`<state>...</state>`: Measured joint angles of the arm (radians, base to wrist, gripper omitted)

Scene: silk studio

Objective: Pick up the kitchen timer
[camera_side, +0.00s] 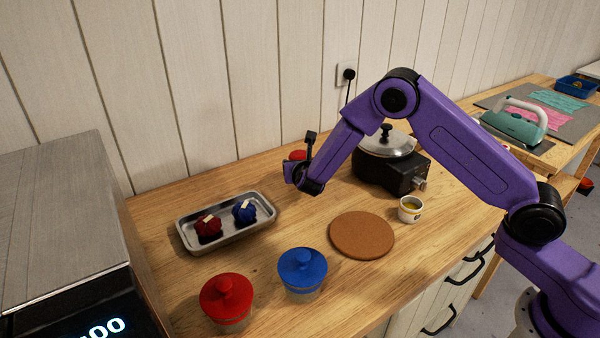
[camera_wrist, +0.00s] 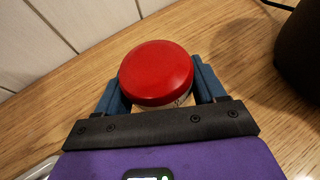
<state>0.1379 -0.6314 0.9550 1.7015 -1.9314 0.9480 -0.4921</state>
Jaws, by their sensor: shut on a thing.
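The kitchen timer (camera_wrist: 156,72) has a round red top and a pale body, seen between my fingers in the wrist view. In the side view only a bit of its red top (camera_side: 297,155) shows behind my gripper (camera_side: 290,172). My gripper (camera_wrist: 160,88) has its blue fingers on both sides of the timer and is shut on it. The timer's lower part is mostly hidden by the gripper. Whether it rests on the wooden counter or is just above it, I cannot tell.
A metal tray (camera_side: 184,236) holds a dark red and a blue item. A black pot (camera_side: 385,168) with a lid stands right of my gripper. A cork mat (camera_side: 362,235), a small cup (camera_side: 410,209), a red-lidded jar (camera_side: 227,300) and a blue-lidded jar (camera_side: 302,272) stand nearer the front.

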